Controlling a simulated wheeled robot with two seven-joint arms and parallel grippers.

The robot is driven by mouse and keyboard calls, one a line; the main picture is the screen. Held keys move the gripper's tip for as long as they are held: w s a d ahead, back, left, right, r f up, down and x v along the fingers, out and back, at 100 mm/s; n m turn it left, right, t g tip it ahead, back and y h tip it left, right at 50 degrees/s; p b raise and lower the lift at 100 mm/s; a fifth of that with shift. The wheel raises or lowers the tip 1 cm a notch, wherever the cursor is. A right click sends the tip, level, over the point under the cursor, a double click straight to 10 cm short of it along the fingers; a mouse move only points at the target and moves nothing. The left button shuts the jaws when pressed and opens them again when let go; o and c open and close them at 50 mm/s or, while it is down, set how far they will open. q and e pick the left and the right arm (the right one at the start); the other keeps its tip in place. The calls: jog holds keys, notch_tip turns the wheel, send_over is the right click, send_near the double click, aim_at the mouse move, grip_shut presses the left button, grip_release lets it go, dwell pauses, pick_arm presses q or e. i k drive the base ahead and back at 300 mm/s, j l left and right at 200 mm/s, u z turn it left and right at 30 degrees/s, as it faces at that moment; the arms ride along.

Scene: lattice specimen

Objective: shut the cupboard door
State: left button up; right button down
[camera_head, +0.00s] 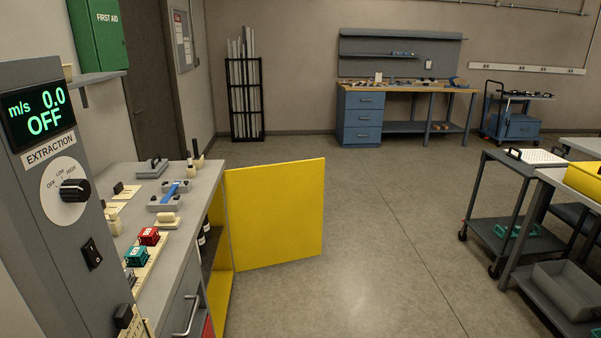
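The yellow cupboard door (276,212) stands wide open on the left side of the view. It sticks out to the right from the front of the grey bench and is hinged at the cupboard's far edge. The cupboard opening, with its yellow frame (219,290), shows to the left of the door, and a few dark bottles (204,232) stand inside. No handle shows on the side of the door that faces me. Neither of my grippers is in view.
The grey bench top (197,190) holds small parts and tools. A drawer handle (188,316) sticks out at the near front. A grey extraction panel (65,190) stands close on the left. Open floor (370,250) lies right of the door; a grey cart (512,222) stands farther right.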

aim_at(275, 212)
jog(key=i+z, duration=0.4)
jog(key=i, duration=1.55)
jog(key=i+l+u, duration=0.1)
jog(key=i+u, duration=0.15)
jog(key=i, duration=0.3)
jog(key=i+l+u, duration=0.2)
jog(key=i, duration=0.35)
jog(key=i+l+u, duration=0.25)
jog(key=i, duration=0.3)
jog(key=i+l+u, duration=0.2)
jog(key=i+l, duration=0.2)
jog(key=i, duration=0.1)
